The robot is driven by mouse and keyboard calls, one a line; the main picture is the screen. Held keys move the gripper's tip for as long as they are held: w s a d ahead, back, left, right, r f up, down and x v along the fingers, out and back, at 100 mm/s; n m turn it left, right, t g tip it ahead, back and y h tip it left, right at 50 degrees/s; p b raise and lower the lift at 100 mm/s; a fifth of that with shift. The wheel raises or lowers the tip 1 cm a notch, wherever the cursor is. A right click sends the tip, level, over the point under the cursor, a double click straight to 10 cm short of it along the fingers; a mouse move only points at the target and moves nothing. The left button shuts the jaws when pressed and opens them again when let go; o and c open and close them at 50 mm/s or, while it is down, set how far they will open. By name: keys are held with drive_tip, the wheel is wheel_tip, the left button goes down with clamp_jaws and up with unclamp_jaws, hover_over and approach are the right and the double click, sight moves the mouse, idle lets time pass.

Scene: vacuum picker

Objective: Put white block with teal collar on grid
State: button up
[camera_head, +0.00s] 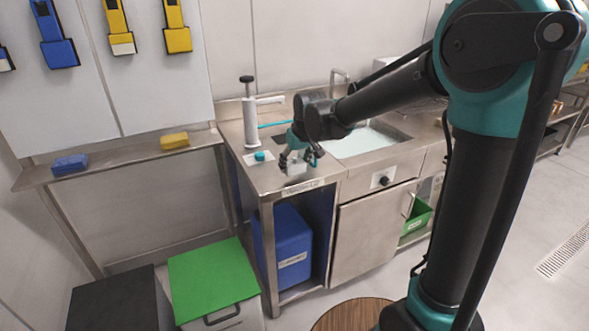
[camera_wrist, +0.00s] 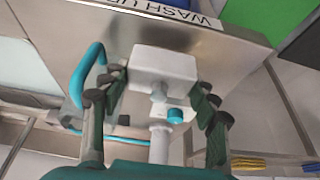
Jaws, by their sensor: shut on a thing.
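A white block (camera_head: 296,171) is between the fingers of my gripper (camera_head: 301,160), near the front left corner of the steel counter (camera_head: 252,177). In the wrist view the white block (camera_wrist: 164,65) shows a plain broad face and a short round stub; my gripper (camera_wrist: 161,84) is shut on it. I cannot make out a teal collar on the held block. A separate teal knob (camera_head: 260,156) sits on a pale plate left of my gripper; a teal piece (camera_wrist: 175,115) also shows beyond the block in the wrist view. I cannot clearly make out a grid.
A tall white pump (camera_head: 250,122) with a black top stands behind on the counter. A teal hose (camera_head: 272,125) runs right from it. The water-filled sink (camera_head: 362,142) is to the right. A low shelf (camera_head: 115,158) with blue and yellow sponges is at left.

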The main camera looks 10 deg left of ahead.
drive_tip(key=shift+f, duration=1.1)
drive_tip(key=o, duration=1.2)
drive_tip(key=shift+f, duration=0.1)
